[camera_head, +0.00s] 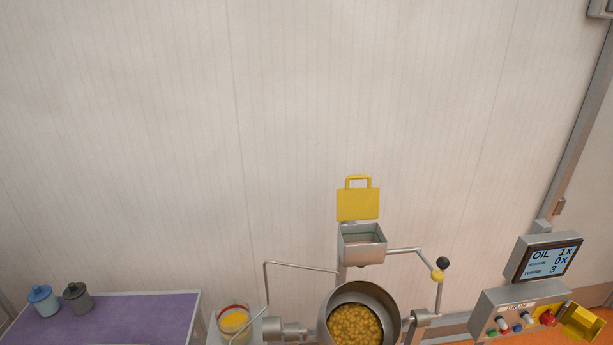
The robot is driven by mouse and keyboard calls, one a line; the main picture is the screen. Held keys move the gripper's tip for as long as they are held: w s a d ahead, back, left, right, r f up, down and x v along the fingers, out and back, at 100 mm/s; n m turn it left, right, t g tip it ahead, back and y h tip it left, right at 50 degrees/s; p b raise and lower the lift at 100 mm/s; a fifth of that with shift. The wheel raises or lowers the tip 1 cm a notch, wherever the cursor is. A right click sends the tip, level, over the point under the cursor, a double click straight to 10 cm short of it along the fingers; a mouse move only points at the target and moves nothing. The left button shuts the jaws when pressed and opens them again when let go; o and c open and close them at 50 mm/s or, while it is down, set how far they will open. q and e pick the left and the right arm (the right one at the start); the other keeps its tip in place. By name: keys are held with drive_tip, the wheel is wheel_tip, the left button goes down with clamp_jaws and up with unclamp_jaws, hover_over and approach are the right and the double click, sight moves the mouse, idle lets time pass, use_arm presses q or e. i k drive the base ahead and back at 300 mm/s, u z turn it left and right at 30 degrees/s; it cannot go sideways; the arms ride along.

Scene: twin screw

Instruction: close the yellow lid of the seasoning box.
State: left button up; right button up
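The seasoning box (363,252) is a grey metal open-topped box on a post above the drum. Its yellow lid (358,204) stands upright at the back of the box, with a yellow loop handle (358,181) at its top edge. The box's inside shows a greenish line along the back and a pale bottom. Neither of my grippers is in view.
Below the box is a metal drum (386,300) filled with yellow pieces. A bent rod with black and yellow knobs (438,276) is at its right. A control panel and screen (546,257) stand further right. A purple table (150,318) with two lidded jars is at left.

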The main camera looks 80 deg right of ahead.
sight(354, 204)
drive_tip(key=z, duration=0.05)
drive_tip(key=i, duration=1.3)
drive_tip(key=z, duration=3.65)
